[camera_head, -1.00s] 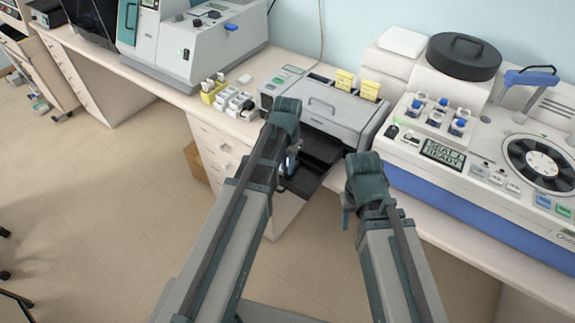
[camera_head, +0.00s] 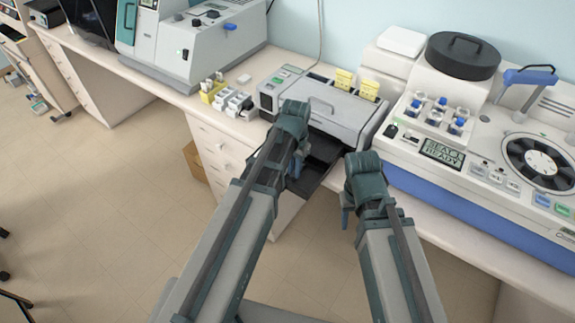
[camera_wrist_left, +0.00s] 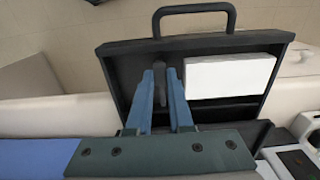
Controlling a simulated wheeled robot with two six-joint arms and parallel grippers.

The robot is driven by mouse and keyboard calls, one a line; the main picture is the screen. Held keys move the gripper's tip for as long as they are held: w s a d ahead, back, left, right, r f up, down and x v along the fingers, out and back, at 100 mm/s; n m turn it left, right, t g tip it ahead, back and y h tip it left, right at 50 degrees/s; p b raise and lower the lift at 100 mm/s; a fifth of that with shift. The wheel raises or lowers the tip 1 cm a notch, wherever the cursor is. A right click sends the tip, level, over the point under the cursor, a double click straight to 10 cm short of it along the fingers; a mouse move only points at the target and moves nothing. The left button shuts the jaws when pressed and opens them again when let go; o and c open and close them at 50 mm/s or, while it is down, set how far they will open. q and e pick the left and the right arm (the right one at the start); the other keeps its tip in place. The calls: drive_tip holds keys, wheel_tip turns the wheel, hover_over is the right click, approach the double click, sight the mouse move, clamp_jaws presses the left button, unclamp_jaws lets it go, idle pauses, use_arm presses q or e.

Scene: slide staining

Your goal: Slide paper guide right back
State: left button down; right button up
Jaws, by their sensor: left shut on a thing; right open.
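The printer (camera_head: 345,116) stands on the bench with its dark paper tray (camera_head: 325,148) pulled out, partly hidden by my left arm. In the left wrist view the tray (camera_wrist_left: 120,70) has a handle at its edge and a white paper stack (camera_wrist_left: 230,76) at the right. A narrow dark paper guide (camera_wrist_left: 173,84) stands upright just left of the stack. My left gripper (camera_wrist_left: 167,88) is shut on the guide, its blue fingers on either side. In the head view my left gripper (camera_head: 297,166) is over the tray. My right gripper (camera_head: 346,217) is open and empty, right of the tray.
A slide stainer (camera_head: 470,160) with a blue front stands close to the right of the printer. Small boxes and a yellow holder (camera_head: 213,92) stand left of the printer. Drawers (camera_head: 215,150) lie below the bench.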

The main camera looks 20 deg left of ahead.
use_arm(q)
drive_tip(key=shift+s+d, duration=0.35)
drive_tip(key=shift+d, duration=0.55)
drive_tip(key=c, duration=0.8)
unclamp_jaws()
drive_tip(key=shift+r, duration=0.1)
wheel_tip(320, 180, up, 14)
drive_tip(key=p, duration=1.4)
drive_tip(key=shift+f, duration=0.25)
